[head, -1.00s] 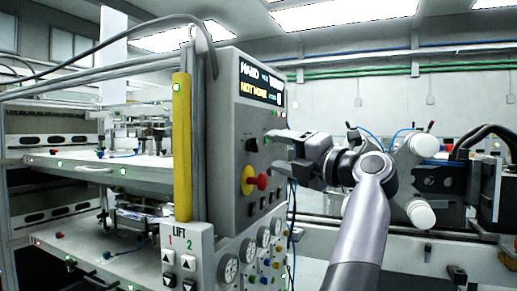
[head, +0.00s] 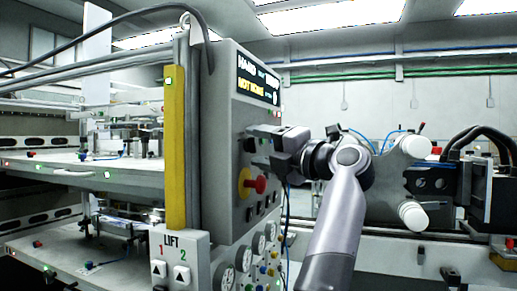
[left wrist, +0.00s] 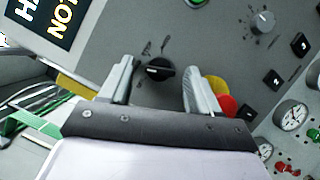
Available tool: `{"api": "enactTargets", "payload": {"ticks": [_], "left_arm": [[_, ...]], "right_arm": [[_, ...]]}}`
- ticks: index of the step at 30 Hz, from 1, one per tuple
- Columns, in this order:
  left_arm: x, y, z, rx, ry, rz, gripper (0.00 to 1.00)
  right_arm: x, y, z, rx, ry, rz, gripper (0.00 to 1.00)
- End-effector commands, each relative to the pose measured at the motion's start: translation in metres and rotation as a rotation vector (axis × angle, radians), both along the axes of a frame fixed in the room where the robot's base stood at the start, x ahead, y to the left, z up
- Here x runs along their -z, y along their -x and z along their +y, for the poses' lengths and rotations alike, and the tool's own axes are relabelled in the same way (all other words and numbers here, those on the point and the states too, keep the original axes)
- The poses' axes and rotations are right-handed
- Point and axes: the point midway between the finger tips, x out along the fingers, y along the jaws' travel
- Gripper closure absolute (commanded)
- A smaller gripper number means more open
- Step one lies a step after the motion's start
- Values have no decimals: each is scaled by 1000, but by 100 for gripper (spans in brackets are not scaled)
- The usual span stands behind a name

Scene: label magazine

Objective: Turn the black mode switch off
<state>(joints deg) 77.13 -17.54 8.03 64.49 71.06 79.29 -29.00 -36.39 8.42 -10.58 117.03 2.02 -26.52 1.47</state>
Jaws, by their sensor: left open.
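The black mode switch (left wrist: 155,69) is a round rotary knob on the grey panel, with small markings beside it. In the left wrist view it lies between and beyond the two fingertips, and its grip bar runs roughly across the picture. In the head view it is mostly hidden by my left gripper (head: 257,146), which is at the panel face, above the red button. My left gripper (left wrist: 158,85) is open, a finger on each side of the switch. I cannot tell whether either finger touches it. My right gripper is not in view.
A red push button (head: 259,184) on a yellow base sits just below the gripper; it also shows beside the right finger in the left wrist view (left wrist: 228,105). A lit display (head: 257,82) is above. Gauges (head: 223,274) and lift buttons (head: 158,270) are lower.

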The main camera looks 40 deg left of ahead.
Motion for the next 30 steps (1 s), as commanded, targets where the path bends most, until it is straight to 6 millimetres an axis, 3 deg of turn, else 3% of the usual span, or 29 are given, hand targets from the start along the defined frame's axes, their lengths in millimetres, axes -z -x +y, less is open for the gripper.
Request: {"api": "enactTargets", "payload": {"ticks": [4,9,20,30], "left_arm": [[0,0,0,0,0,0,38],[0,0,0,0,0,0,93],[0,0,0,-1,-10,-40,94],[1,-2,1,-1,-64,-256,94]], "right_arm": [[0,0,0,-1,1,0,57],[0,0,0,-1,2,0,57],[-2,0,-2,-6,9,-1,57],[-10,0,-3,-6,12,-8,57]]}}
